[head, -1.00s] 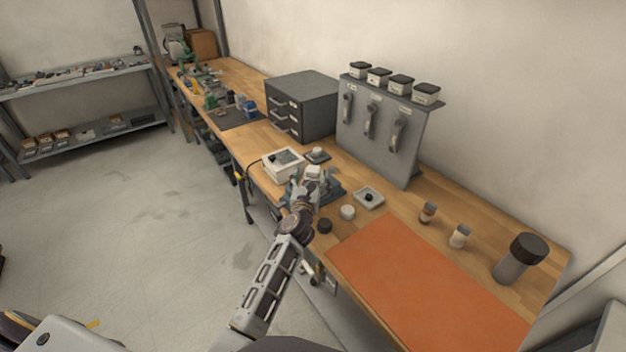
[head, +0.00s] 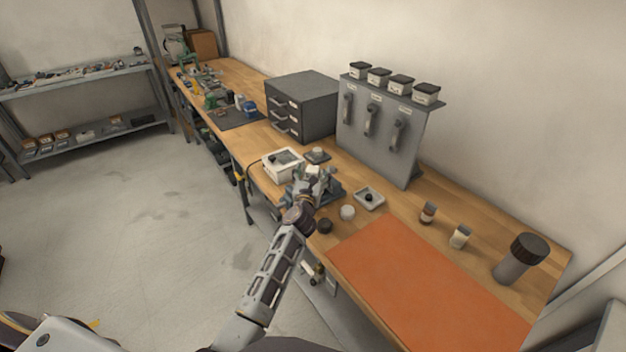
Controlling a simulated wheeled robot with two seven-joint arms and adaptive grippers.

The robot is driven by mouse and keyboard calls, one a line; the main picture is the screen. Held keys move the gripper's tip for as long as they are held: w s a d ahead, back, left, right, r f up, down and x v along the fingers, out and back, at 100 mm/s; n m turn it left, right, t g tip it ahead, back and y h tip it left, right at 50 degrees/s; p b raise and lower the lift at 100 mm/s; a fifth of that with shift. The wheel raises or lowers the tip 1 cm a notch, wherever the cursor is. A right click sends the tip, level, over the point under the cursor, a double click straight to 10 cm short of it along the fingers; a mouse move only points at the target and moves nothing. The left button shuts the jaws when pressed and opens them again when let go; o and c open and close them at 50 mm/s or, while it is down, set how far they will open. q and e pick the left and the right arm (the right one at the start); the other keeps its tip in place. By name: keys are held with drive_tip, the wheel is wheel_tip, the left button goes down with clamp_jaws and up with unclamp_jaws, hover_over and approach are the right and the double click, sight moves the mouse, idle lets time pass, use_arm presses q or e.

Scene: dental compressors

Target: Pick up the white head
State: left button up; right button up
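My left gripper (head: 311,181) reaches over the bench at the grey-blue fixture (head: 331,191). A small white piece (head: 313,170) shows right at its fingertips; I cannot tell whether the fingers touch or hold it. The fingers are too small and overlapped to read as open or shut. Another small white round piece (head: 347,212) stands on the wood to the right of the gripper. A pale round piece (head: 317,151) sits on a dark square base behind. I cannot tell for certain which one is the white head. My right gripper is not in view.
A white box (head: 283,164) stands left of the gripper, and a dark round piece (head: 325,226) lies near the front edge. A small tray (head: 369,198) is to the right. The orange mat (head: 425,285) is clear. Grey drawers (head: 302,105) stand behind.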

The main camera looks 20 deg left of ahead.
sight(313, 168)
use_arm(q)
drive_tip(key=shift+r, duration=0.1)
drive_tip(key=c, duration=1.5)
drive_tip(key=shift+c, duration=0.2)
drive_tip(key=shift+r+p, duration=0.55)
drive_tip(key=shift+r, duration=0.55)
drive_tip(key=shift+r+p, duration=1.15)
drive_tip(key=shift+r, duration=2.75)
